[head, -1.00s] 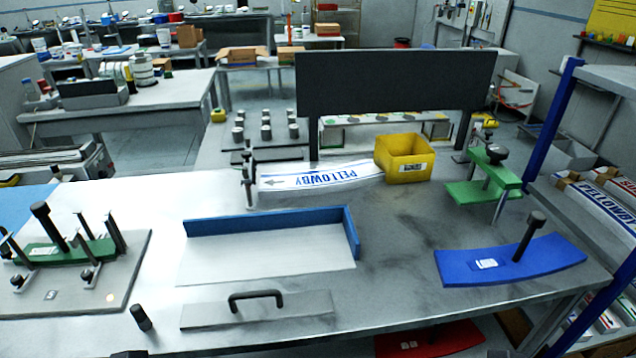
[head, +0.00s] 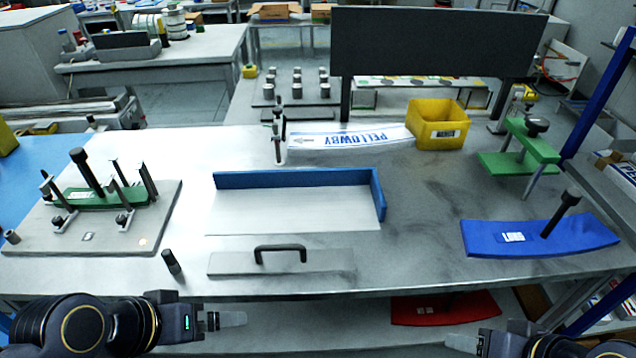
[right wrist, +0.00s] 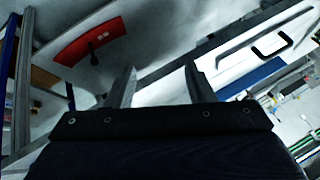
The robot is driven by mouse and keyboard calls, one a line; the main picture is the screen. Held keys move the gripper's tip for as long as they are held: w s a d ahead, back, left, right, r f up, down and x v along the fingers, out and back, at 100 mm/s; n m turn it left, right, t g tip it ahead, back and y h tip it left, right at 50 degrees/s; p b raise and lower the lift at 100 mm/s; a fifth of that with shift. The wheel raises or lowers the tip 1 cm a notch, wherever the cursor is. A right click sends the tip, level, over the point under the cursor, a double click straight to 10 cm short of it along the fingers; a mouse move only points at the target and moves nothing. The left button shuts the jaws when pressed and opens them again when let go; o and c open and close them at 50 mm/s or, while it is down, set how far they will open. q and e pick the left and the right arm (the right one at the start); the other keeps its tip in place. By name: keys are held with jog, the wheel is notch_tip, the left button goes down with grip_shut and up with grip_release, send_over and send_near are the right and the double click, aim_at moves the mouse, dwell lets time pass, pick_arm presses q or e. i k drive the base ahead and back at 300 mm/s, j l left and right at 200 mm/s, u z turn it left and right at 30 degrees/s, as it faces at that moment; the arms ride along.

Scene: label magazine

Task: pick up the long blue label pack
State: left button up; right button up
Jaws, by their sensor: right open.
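A long, curved white label pack with blue PELLOWBY lettering (head: 352,138) lies at the back of the table, left of the yellow bin. A curved blue plate with a black post and a small white label (head: 490,238) lies at the right front. My right gripper (head: 462,342) is at the bottom edge in front of the table, apart from both; in the right wrist view its two fingers (right wrist: 160,78) are spread with nothing between them. My left gripper (head: 228,319) is in front of the table's front edge, seen side-on, so its opening is unclear.
A blue-fenced tray (head: 290,215), a plate with a black handle (head: 225,264), a fixture with a green plate (head: 40,240), a yellow bin (head: 425,133) and a green stand (head: 500,165) occupy the table. A red plate (head: 470,308) lies below. The right-centre tabletop is clear.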

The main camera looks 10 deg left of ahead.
aim_at(396, 136)
jog(key=i+j+u, duration=0.45)
jog(key=u, duration=0.25)
